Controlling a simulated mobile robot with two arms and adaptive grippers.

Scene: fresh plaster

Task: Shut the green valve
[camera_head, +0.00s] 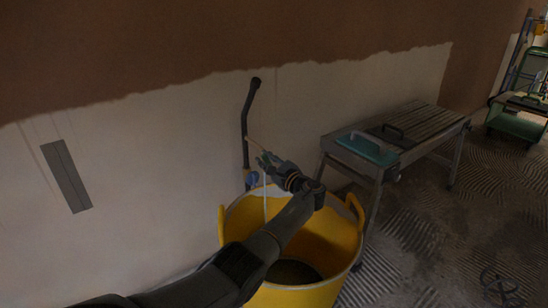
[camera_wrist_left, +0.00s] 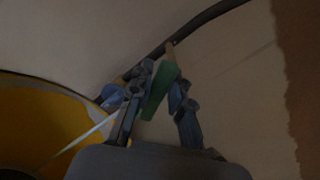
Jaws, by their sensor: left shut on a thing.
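The green valve handle (camera_wrist_left: 157,92) sits between the two fingers of my left gripper (camera_wrist_left: 165,85) in the left wrist view. The gripper is shut on it. In the head view my left gripper (camera_head: 268,163) is at the pipe above the yellow bucket, and its fingers largely hide the valve. A dark pipe (camera_head: 245,125) rises along the wall behind it; it also shows in the left wrist view (camera_wrist_left: 205,22). A blue part (camera_wrist_left: 112,96) is beside the left finger. A thin pale stream (camera_head: 265,205) runs down into the bucket. My right gripper is not in view.
The yellow bucket (camera_head: 238,222) stands below my left arm, with dark contents at its bottom. A metal bench (camera_head: 425,125) with a teal-topped float (camera_head: 367,148) stands to the right. A green cart (camera_head: 515,124) is farther right.

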